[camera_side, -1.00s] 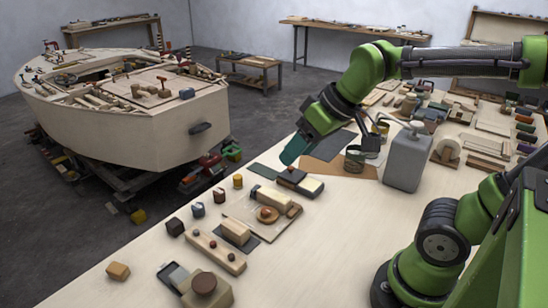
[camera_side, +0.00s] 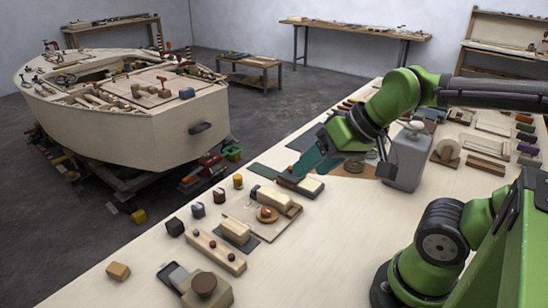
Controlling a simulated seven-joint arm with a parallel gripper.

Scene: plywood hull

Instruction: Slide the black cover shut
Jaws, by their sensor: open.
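The black cover (camera_side: 290,178) sits on the far left part of a small low block, in the middle of the bench. The block's pale top (camera_side: 310,187) is bare to the right of the cover. The jaws are open, though the gap between the fingers is hard to see from this side. Nothing shows held between them.
A wooden block and a round knob on a board (camera_side: 267,215) lie just in front of the cover. A grey canister (camera_side: 405,160) stands to the right, close to my wrist. Small coloured blocks (camera_side: 198,210) line the left side.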

